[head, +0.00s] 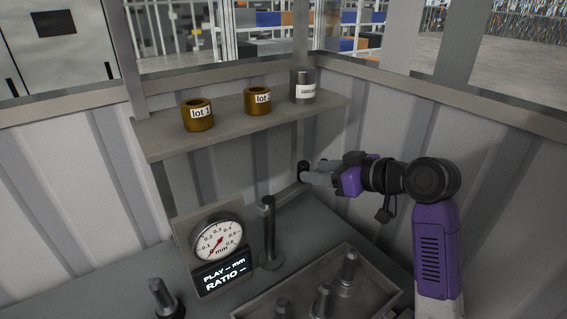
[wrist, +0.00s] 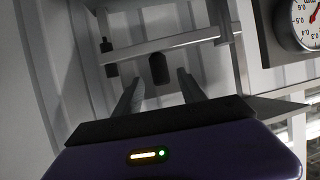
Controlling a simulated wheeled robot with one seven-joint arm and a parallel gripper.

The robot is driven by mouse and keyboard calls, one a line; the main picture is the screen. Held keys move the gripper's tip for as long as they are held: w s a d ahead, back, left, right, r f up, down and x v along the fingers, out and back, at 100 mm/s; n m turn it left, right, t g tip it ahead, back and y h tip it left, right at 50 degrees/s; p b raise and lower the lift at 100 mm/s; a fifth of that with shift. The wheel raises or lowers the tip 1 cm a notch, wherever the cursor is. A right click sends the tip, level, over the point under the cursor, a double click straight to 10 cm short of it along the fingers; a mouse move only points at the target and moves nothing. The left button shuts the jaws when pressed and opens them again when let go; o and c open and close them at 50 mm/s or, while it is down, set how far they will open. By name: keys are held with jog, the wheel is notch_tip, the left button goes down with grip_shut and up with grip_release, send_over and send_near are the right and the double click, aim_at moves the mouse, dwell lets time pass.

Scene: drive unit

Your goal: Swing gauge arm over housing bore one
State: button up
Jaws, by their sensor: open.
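The gauge arm (head: 287,192) is a thin grey bar. In the wrist view, the bar (wrist: 190,42) crosses ahead of my open gripper (wrist: 158,82), and a dark cylinder (wrist: 158,68) lies in line with the gap between the fingers. I cannot tell whether the fingers touch it. I cannot make out a housing bore one.
A dial gauge with a display (head: 218,247) stands left of the post. A tray (head: 262,300) with several pins is in front, and another pin (head: 163,297) stands at lower left. A shelf (head: 235,124) above holds two bronze bushings (head: 198,115) and a grey labelled cylinder (head: 303,86).

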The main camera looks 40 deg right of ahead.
aim_at(300, 170)
jog(key=b+x, duration=0.3)
jog(key=x, duration=0.3)
jog(key=shift+w+f, duration=0.2)
jog(key=shift+w, duration=0.1)
jog(key=shift+w+a+f, duration=0.1)
jog(key=shift+w+a, duration=0.05)
jog(key=shift+w, duration=0.5)
grip_shut()
dwell(0.6)
